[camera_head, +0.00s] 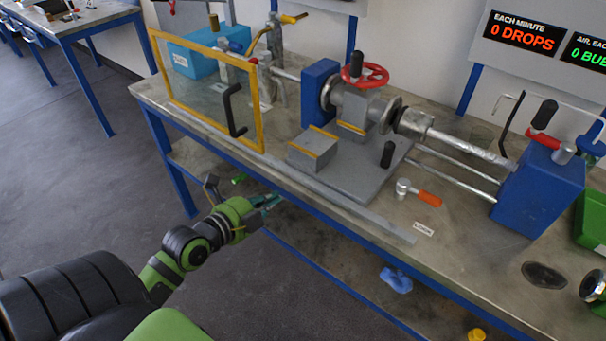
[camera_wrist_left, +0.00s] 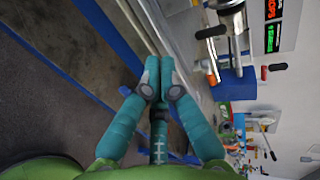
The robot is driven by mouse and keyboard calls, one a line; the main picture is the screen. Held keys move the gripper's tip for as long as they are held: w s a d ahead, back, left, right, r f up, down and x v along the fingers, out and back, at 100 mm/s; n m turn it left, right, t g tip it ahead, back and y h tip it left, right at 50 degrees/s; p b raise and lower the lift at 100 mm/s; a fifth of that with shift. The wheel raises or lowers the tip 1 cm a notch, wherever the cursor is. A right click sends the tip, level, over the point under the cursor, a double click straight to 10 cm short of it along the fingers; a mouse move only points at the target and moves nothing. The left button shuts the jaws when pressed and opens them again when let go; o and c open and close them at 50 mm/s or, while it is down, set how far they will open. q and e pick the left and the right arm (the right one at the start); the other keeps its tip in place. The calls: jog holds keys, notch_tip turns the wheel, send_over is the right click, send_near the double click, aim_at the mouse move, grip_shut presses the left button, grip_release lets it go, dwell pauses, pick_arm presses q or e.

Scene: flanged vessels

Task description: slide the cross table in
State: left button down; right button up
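The cross table (camera_head: 362,182) appears to be the flat grey plate on the bench, under the flanged vessel (camera_head: 354,105). A grey block with yellow edges (camera_head: 314,150) sits at its left, and an upright black knob (camera_head: 387,154) stands at its right. My left gripper (camera_head: 272,200) is by the bench's front edge, left of the plate and apart from it. In the left wrist view its two teal fingers (camera_wrist_left: 160,78) are together at the tips, with nothing visible between them. My right gripper is in neither view.
A yellow-framed guard (camera_head: 258,115) with a black handle stands at the bench's left front. A red handwheel (camera_head: 366,77) tops the vessel. A hammer-like tool with an orange handle (camera_head: 429,198) lies right of the plate. A blue block (camera_head: 538,188) stands farther right.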

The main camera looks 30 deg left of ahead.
pick_arm(q)
jog(key=p, duration=0.3)
send_near(314, 171)
jog(key=x, duration=0.5)
jog(key=shift+a+f, duration=0.1)
jog(key=shift+f, duration=0.05)
jog(key=shift+w+f, duration=0.1)
jog(key=shift+w, duration=0.6)
jog(key=shift+w, duration=0.1)
